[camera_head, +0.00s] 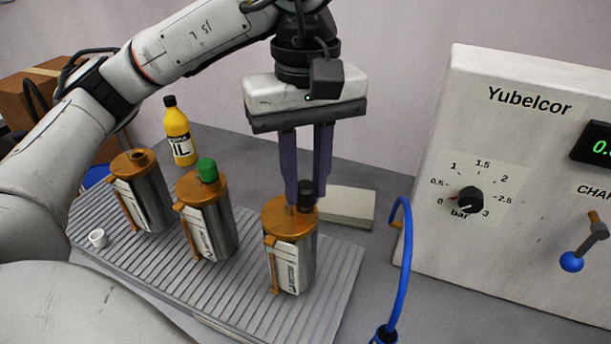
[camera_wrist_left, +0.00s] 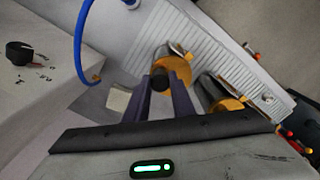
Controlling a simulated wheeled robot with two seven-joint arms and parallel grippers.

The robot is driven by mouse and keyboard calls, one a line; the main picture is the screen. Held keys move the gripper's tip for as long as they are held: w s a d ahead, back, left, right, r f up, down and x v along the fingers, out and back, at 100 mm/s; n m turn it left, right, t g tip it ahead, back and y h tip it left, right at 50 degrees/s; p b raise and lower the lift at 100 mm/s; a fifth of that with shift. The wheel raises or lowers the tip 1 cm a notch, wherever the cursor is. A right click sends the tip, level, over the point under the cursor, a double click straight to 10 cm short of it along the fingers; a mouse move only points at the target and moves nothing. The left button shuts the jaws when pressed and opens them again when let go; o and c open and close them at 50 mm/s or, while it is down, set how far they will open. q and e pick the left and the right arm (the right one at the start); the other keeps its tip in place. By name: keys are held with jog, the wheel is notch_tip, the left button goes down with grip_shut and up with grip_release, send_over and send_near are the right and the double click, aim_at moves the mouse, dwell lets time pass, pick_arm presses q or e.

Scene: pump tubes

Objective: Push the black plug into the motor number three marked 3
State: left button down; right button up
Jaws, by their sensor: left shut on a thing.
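My left gripper (camera_head: 305,194) points straight down over the rightmost motor and is shut on the black plug (camera_head: 307,196). This motor (camera_head: 291,250) is a silver cylinder with an orange top and side bracket, upright on the ridged grey tray. The plug is at the motor's orange top; I cannot tell whether it is seated in the hole. In the left wrist view the plug (camera_wrist_left: 178,72) shows between the fingertips, over the orange top (camera_wrist_left: 161,66). No number is readable on the motor. My right gripper is not in view.
Two similar motors stand to the left: one with a green plug (camera_head: 208,170), one with an open hole (camera_head: 139,157). A pale block (camera_head: 347,207) lies behind.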

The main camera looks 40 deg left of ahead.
aim_at(306, 184)
pick_arm(q)
jog(key=shift+f+b, duration=0.45)
jog(key=shift+f, duration=0.15)
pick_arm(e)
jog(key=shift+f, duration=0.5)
pick_arm(q)
jog(key=c, duration=1.4)
grip_release()
jog(key=shift+c, duration=0.2)
notch_tip(306, 184, up, 4)
jog(key=shift+r+p, duration=0.1)
jog(key=shift+p, duration=0.65)
notch_tip(306, 184, up, 6)
jog(key=p, duration=0.2)
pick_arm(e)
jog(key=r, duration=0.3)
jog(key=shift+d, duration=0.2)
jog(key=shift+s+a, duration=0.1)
